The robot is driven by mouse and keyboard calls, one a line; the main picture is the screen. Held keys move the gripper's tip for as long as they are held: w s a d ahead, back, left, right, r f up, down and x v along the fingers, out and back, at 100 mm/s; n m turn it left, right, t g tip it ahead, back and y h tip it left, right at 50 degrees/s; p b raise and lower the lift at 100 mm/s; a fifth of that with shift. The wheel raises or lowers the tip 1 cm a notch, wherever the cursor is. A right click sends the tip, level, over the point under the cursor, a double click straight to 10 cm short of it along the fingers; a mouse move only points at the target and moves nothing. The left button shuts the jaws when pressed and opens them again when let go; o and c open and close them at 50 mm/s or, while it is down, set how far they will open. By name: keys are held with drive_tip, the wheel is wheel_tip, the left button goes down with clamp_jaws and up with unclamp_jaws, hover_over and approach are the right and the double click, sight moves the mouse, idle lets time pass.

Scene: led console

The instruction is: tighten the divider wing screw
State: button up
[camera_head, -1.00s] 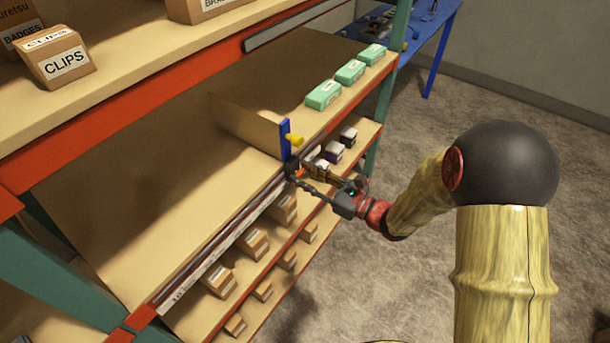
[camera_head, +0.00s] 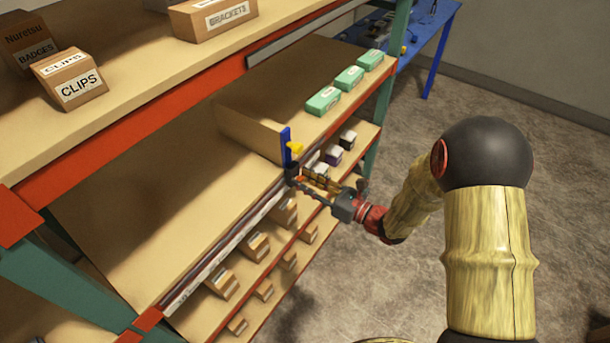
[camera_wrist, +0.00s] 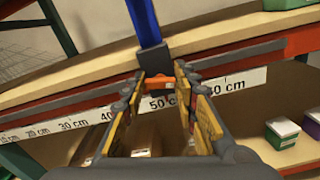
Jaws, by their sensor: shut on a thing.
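The wing screw (camera_wrist: 158,83) is a small orange piece at the foot of the dark clamp block (camera_wrist: 153,63), on the shelf's front rail near the 50 cm mark. My gripper (camera_wrist: 160,78) is shut on the wing screw, one fingertip on each side. In the head view my gripper (camera_head: 298,180) reaches the rail from the right, and its fingers mostly hide the screw.
The rail carries a centimetre scale (camera_wrist: 165,101). Green boxes (camera_head: 349,77) stand on the same shelf beyond the divider. Small cartons (camera_head: 256,246) sit on the shelf below. A CLIPS box (camera_head: 75,83) stands on the shelf above. The floor at right is open.

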drive_tip(key=m+p, duration=0.2)
drive_tip(key=p, duration=0.1)
drive_tip(key=m+p, duration=0.3)
drive_tip(key=shift+w+r+m+p, duration=0.1)
drive_tip(key=shift+r+m+p, duration=0.1)
drive_tip(key=shift+m+p, duration=0.15)
drive_tip(key=m+p, duration=0.2)
drive_tip(key=p, duration=0.1)
drive_tip(key=m+p, duration=0.2)
drive_tip(key=m, duration=0.1)
drive_tip(key=shift+d+f+p, duration=0.1)
drive_tip(key=shift+f+p, duration=0.1)
drive_tip(key=shift+p, duration=0.2)
drive_tip(key=m+p, duration=0.1)
drive_tip(key=m, duration=0.1)
drive_tip(key=m+p, duration=0.3)
drive_tip(key=m, duration=0.1)
drive_tip(key=shift+f+m+p, duration=0.25)
drive_tip(key=shift+m+p, duration=0.1)
drive_tip(key=shift+p, duration=0.05)
drive_tip(key=m+p, duration=0.1)
drive_tip(key=m, duration=0.2)
drive_tip(key=m+p, duration=0.1)
drive_tip(key=m, duration=0.1)
drive_tip(key=shift+f+p, duration=0.3)
drive_tip(key=shift+m, duration=0.3)
drive_tip(key=o, duration=1.2)
drive_tip(key=shift+r, duration=0.1)
drive_tip(key=shift+c, duration=0.2)
